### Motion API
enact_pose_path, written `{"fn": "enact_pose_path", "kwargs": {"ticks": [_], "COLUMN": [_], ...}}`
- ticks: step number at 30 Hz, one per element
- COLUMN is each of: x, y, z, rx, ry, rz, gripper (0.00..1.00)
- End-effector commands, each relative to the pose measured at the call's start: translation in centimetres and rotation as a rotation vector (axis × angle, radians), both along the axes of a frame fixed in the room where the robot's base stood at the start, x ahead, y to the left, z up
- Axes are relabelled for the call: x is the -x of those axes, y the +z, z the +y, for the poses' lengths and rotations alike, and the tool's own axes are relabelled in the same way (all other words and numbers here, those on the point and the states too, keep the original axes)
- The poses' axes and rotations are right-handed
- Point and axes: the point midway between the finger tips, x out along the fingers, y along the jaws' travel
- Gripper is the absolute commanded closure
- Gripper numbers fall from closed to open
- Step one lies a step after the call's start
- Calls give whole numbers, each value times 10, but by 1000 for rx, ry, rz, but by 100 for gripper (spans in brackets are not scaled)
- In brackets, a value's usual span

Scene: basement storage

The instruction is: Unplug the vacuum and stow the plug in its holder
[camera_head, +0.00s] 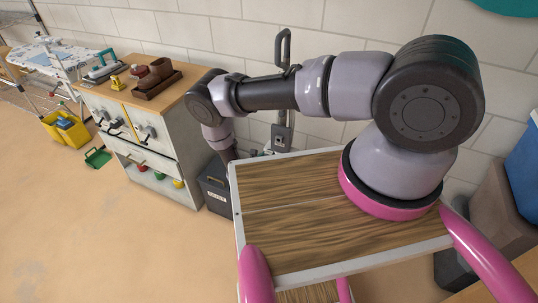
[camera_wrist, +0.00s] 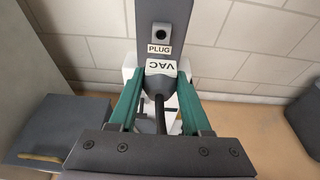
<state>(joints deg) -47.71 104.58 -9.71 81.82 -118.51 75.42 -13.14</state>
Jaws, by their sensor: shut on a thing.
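In the wrist view, my gripper (camera_wrist: 161,74) has its two green fingers closed on a dark grey plug (camera_wrist: 160,84) with a white VAC label. Its black cable (camera_wrist: 160,115) runs down between the fingers. Just beyond the plug stands a dark grey upright panel (camera_wrist: 178,14) with a PLUG label and a small square fitting with a round dark hole. I cannot tell whether the plug touches or sits in anything there. In the head view, a grey upright with a looped handle (camera_head: 283,45) and a square fitting (camera_head: 281,140) stands against the wall; my gripper is hidden there.
A dark grey labelled box (camera_head: 215,190) stands on the floor beside the drawer cabinet (camera_head: 165,130). A yellow bucket (camera_head: 66,131) and a green tray (camera_head: 97,158) are farther left. The floor at left front is clear. A white block wall (camera_wrist: 255,45) closes the back.

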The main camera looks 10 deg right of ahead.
Motion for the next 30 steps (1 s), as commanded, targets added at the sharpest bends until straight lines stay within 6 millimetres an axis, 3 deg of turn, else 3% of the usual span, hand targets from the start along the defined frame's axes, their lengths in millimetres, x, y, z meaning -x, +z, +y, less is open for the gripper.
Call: {"fn": "enact_pose_path", "kwargs": {"ticks": [11,30], "x": [-3,-44], "y": [1,1], "z": [-2,-31], "rx": [-8,-8], "ry": [-1,-1], "rz": [1,-1], "gripper": [100,100]}}
